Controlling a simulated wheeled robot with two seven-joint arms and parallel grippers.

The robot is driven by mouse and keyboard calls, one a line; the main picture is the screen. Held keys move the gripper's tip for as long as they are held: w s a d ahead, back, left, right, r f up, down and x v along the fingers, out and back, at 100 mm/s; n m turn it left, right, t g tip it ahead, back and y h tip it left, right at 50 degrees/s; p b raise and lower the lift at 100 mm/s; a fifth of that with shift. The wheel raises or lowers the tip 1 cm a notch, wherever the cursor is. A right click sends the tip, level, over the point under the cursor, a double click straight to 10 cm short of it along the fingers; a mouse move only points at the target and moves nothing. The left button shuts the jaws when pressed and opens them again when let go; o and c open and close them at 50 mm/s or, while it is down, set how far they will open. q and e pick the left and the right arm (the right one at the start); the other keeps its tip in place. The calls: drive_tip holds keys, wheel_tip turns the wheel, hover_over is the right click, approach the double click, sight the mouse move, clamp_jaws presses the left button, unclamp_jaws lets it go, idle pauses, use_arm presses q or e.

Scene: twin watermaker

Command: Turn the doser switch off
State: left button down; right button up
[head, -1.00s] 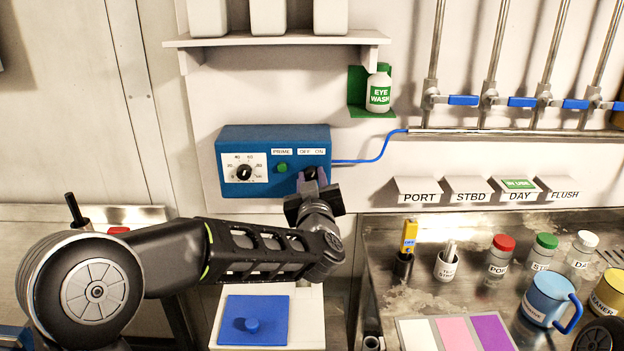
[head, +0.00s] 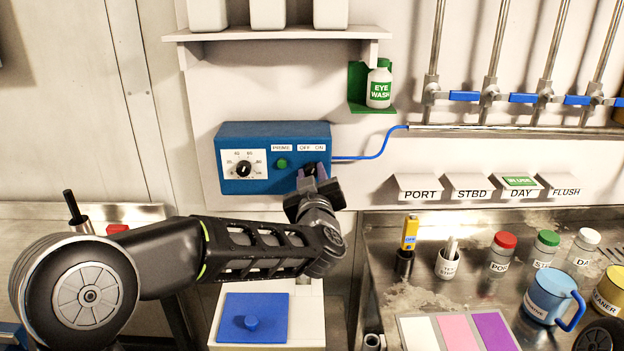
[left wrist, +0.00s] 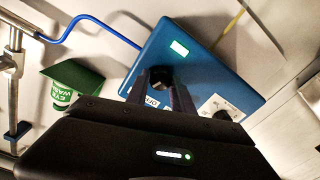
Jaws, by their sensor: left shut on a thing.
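The blue doser box (head: 240,134) is fixed to the wall, with a white dial, a green PRIME button (head: 282,163) and a black switch (head: 310,168) under the OFF and ON labels. My left gripper (head: 312,178) reaches up to the box's lower right and is shut on the switch. In the left wrist view the two fingers (left wrist: 170,92) sit at either side of the black switch knob (left wrist: 160,75). The fingers partly cover the switch, and its exact setting cannot be told. My right gripper is not clearly seen.
An eye wash bottle (head: 379,86) sits in a green holder right of the box. A blue tube (head: 375,156) leaves the box's right side. A shelf (head: 275,38) is above. Bottles, mugs and a test strip cup (head: 447,264) stand on the right bench.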

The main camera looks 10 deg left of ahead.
use_arm(q)
drive_tip(key=shift+n+b, duration=4.5)
drive_tip(key=shift+n, duration=0.8)
drive_tip(key=c, duration=1.1)
unclamp_jaws()
drive_tip(key=shift+s, duration=0.15)
